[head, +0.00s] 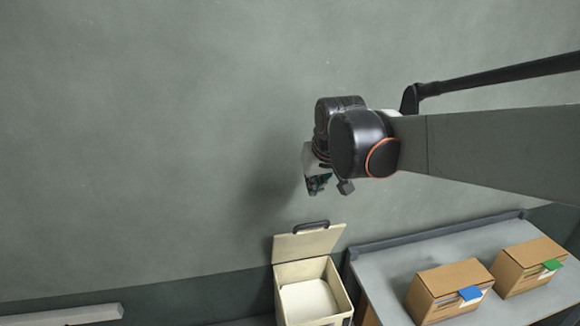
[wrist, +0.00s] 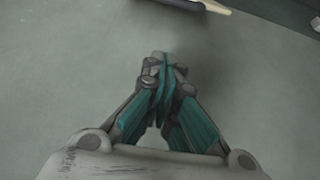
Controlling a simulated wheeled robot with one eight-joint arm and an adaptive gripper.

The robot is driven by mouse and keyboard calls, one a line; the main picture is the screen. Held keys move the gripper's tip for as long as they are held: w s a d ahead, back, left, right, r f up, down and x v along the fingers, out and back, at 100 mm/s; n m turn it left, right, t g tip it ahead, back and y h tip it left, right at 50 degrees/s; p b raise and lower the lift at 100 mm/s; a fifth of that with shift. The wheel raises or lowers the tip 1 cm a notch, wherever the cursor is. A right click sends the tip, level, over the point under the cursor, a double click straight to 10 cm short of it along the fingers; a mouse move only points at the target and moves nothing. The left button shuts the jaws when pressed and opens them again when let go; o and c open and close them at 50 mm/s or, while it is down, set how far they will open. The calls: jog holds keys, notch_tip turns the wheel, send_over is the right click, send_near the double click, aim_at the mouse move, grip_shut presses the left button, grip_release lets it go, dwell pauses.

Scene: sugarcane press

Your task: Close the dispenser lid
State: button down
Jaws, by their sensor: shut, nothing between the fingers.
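The dispenser (head: 341,290) is a cream box at the lower middle of the head view, with its top open. Its lid (head: 308,245) stands raised at the back, near the wall, with a dark handle (head: 311,227) on its upper edge. My gripper (head: 316,187) is above the lid, apart from it, and partly hidden by my arm. In the wrist view my gripper (wrist: 163,62) is shut and empty, its teal fingers together. A cream edge with a dark bar, probably the lid and its handle (wrist: 190,4), shows at the top of that view.
A grey table (head: 385,285) stands right of the dispenser. It holds a cardboard box with a blue tab (head: 440,290) and another with a green tab (head: 525,268). A pale ledge (head: 65,315) lies at the lower left. The grey wall (head: 130,130) is bare.

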jog(key=f+p, duration=0.1)
jog(key=f, duration=0.2)
jog(key=w+f, duration=0.1)
jog(key=f, duration=0.2)
jog(key=f+p, duration=0.1)
jog(key=f, duration=0.2)
jog(key=shift+w+a+p, duration=0.15)
jog(key=shift+w+p, duration=0.1)
jog(key=shift+p, duration=0.05)
jog(key=shift+s, duration=0.2)
jog(key=shift+w+f, duration=0.1)
jog(key=shift+f, duration=0.05)
jog(key=shift+s, duration=0.2)
